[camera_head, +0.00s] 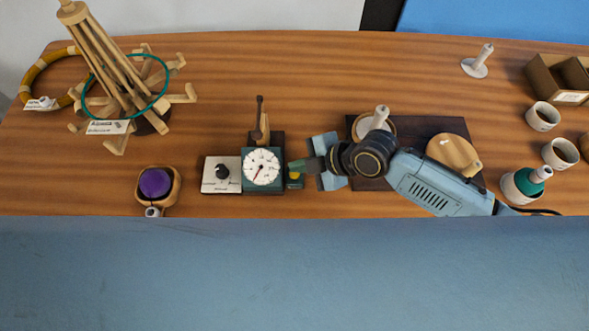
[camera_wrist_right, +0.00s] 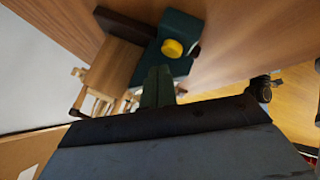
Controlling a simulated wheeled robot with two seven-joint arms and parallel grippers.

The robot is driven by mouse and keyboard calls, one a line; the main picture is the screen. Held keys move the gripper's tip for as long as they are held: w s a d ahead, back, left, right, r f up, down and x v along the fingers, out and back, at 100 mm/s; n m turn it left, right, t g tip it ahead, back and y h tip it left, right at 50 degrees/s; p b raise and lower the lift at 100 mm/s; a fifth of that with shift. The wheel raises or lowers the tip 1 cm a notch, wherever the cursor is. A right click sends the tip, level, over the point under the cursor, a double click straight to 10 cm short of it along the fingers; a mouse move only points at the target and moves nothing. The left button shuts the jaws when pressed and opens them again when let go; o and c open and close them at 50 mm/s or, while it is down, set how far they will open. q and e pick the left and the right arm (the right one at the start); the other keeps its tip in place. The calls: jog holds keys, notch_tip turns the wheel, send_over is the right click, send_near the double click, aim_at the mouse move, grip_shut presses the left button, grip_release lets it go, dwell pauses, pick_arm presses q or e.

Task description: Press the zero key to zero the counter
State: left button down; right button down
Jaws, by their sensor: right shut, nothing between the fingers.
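The counter (camera_head: 262,168) is a dark green box with a round white dial and a red pointer, near the table's front edge. Its yellow zero key (camera_head: 295,175) is on the right side, partly covered by my gripper in the head view. The yellow key (camera_wrist_right: 172,48) shows clearly as a round button on the green housing in the wrist view. My right gripper (camera_head: 296,166) is shut and empty, its tips close to the key. In the wrist view the fingertips (camera_wrist_right: 158,72) appear just short of the key; I cannot tell the exact gap. My left gripper is not in view.
A white box with a black knob (camera_head: 222,174) stands left of the counter. A purple ball of yarn in a wooden bowl (camera_head: 155,183) is farther left. A wooden yarn swift (camera_head: 125,85) stands at the back left. A dark board (camera_head: 428,126) lies under my right arm.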

jog(key=shift+r+p, duration=2.05)
jog(key=shift+r, duration=0.45)
jog(key=shift+f, duration=0.1)
